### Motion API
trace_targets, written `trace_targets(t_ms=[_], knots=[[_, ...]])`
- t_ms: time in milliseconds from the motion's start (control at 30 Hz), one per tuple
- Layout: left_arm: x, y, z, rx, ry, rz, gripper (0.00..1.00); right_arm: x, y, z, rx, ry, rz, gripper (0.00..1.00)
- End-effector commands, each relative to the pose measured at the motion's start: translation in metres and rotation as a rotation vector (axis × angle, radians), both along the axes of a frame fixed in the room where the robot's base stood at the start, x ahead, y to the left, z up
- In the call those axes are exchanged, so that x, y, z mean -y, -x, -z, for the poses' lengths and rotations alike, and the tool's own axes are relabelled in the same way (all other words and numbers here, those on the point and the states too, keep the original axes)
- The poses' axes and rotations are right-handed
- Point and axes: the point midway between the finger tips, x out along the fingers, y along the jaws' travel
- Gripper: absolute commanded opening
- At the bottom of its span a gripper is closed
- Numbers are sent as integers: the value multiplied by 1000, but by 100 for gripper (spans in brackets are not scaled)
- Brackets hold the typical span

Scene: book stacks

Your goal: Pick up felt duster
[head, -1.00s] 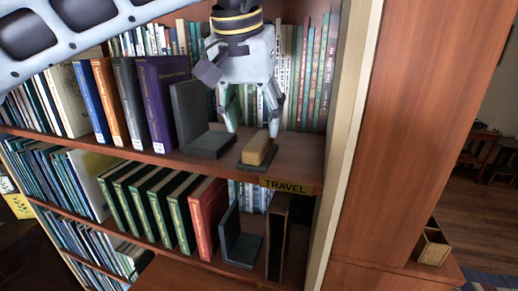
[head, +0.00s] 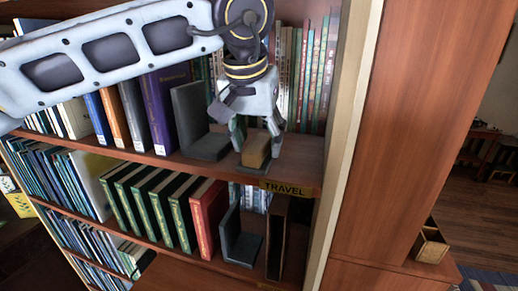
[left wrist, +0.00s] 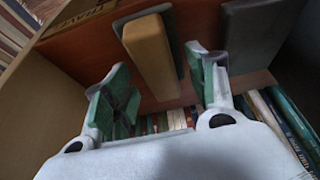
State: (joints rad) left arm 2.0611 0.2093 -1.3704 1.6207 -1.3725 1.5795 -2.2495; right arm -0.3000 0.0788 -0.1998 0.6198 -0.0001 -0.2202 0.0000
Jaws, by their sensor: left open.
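The felt duster (head: 257,152), a tan block on a dark felt base, lies on the upper shelf near its right front edge. My left gripper (head: 257,143) is open and points down over it, one finger on each side. In the left wrist view the duster (left wrist: 150,52) shows between the two spread green-padded fingers (left wrist: 158,72), reaching past the tips. I see no clear contact with it. The fingers hide part of its sides in the head view. My right gripper is not in view.
A dark grey bookend (head: 205,146) stands just left of the duster, beside a purple book (head: 168,105). Upright books line the shelf's back. A light upright post (head: 345,110) bounds the right side. A TRAVEL label (head: 285,189) is on the shelf edge.

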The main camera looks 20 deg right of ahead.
Motion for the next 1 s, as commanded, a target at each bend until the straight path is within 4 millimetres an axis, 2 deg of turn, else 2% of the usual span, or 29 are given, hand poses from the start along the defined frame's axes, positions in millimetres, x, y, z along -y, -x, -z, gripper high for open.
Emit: trace_targets(t_ms=[167,1000], knots=[[2,-2,6,1,2,1,57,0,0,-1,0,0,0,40],[2,-2,9,0,1,0,57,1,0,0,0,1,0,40]])
